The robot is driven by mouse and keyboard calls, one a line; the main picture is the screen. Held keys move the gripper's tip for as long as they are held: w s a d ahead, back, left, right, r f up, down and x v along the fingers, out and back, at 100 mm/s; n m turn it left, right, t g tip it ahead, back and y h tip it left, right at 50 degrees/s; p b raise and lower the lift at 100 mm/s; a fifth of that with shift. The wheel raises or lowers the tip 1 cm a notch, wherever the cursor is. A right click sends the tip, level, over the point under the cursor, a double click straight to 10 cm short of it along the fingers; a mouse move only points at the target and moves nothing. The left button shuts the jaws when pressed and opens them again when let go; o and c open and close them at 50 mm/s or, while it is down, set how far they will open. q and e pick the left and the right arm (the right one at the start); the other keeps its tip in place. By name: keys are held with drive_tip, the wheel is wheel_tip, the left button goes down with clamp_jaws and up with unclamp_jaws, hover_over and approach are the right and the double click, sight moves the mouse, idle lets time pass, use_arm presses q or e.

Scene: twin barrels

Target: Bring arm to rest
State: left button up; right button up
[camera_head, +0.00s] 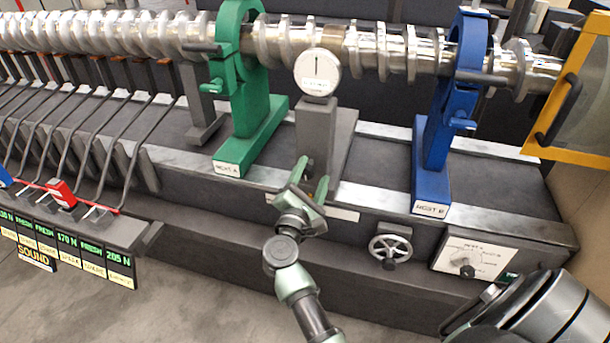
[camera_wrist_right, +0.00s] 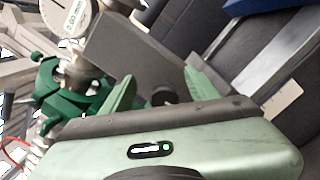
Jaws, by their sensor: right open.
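My right gripper (camera_head: 312,172) is in the middle of the head view, in front of the grey post (camera_head: 316,135) that carries a round dial gauge (camera_head: 317,72). Its two green fingers point up toward the post and are apart with nothing between them. In the right wrist view the open fingers (camera_wrist_right: 160,80) stand on either side of the dark post, and a small dark round knob (camera_wrist_right: 163,96) shows between them. I cannot tell whether a finger touches the post. My left gripper is not in view.
A long metal shaft (camera_head: 380,50) rests in a green stand (camera_head: 246,110) and a blue stand (camera_head: 433,150). A handwheel (camera_head: 390,247) and a dial panel (camera_head: 470,258) are on the bench front. Levers and a label rack (camera_head: 65,250) stand left; a yellow-framed guard (camera_head: 575,90) is right.

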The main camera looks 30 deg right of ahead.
sight(305, 175)
drive_tip(key=shift+m+g+y, duration=0.3)
drive_tip(key=shift+y, duration=0.3)
drive_tip(key=a, duration=0.1)
drive_tip(key=a+f, duration=0.1)
drive_tip(key=a, duration=0.1)
drive_tip(key=a+f, duration=0.1)
drive_tip(key=shift+s+a+f, duration=0.1)
drive_tip(key=shift+a+f, duration=0.1)
drive_tip(key=x, duration=0.2)
drive_tip(key=p+x, duration=0.1)
drive_tip(key=x, duration=0.1)
drive_tip(key=p+x, duration=0.1)
drive_tip(key=x, duration=0.2)
drive_tip(key=shift+s+r, duration=0.1)
drive_tip(key=shift+r, duration=0.2)
drive_tip(key=shift+w+d+f, duration=0.1)
drive_tip(key=shift+w+f, duration=0.1)
drive_tip(key=shift+f, duration=0.05)
drive_tip(key=shift+n, duration=0.8)
drive_tip(key=n, duration=0.3)
drive_tip(key=shift+s+d+r, duration=0.1)
drive_tip(key=shift+s, duration=0.1)
drive_tip(key=shift+n, duration=1)
